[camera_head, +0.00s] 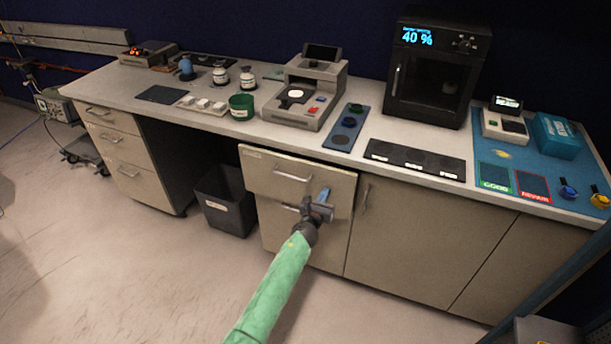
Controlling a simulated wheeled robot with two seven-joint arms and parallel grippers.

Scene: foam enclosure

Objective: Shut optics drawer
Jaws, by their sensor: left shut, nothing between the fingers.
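The top drawer (263,178) under the middle of the bench has a pale front with a bar handle (292,177). Its front stands out somewhat from the cabinet face below, so it looks partly open. I take it to be the optics drawer, but its small label is too small to read. My left gripper (323,196), at the end of my green-sleeved arm, is shut and empty. It is at the lower right part of the drawer front, right of the handle. I cannot tell whether it touches. The gripper partly hides the drawer below. My right gripper is not in view.
A dark bin (224,203) stands left of the drawer cabinet. A closed cupboard door (425,235) with a vertical handle is to its right. The bench top (385,140) above holds instruments, bottles and a dark oven (437,75). The floor in front at left is clear.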

